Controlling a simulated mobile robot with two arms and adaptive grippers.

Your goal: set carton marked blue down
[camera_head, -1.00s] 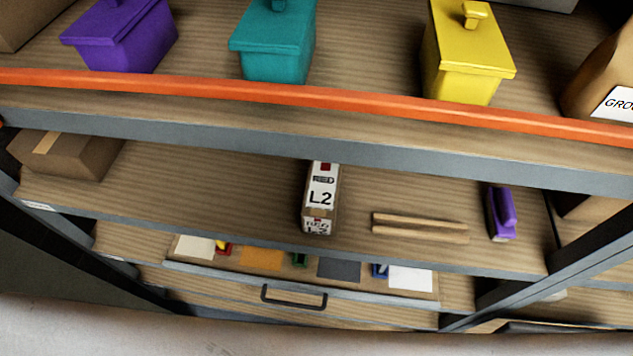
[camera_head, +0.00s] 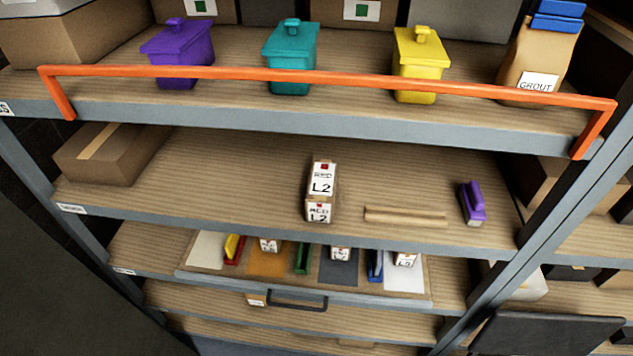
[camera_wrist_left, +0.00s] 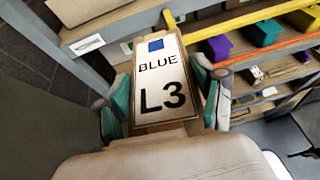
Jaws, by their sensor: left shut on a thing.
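The carton marked BLUE L3 (camera_wrist_left: 158,68) has a white label with a blue square. It is in the left wrist view, between the teal pads of my left gripper (camera_wrist_left: 163,90), which is shut on it. The carton is held in front of the shelving, with no support visible beneath it. Neither the carton nor my left gripper shows in the head view. My right gripper is in neither view.
A carton marked RED L2 (camera_head: 321,190) stands on the middle shelf, beside wooden strips (camera_head: 405,215) and a purple-handled tool (camera_head: 472,203). Below is a pull-out board (camera_head: 215,275) with coloured patches and small labelled cartons. An orange rail (camera_head: 330,77) fronts the upper shelf.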

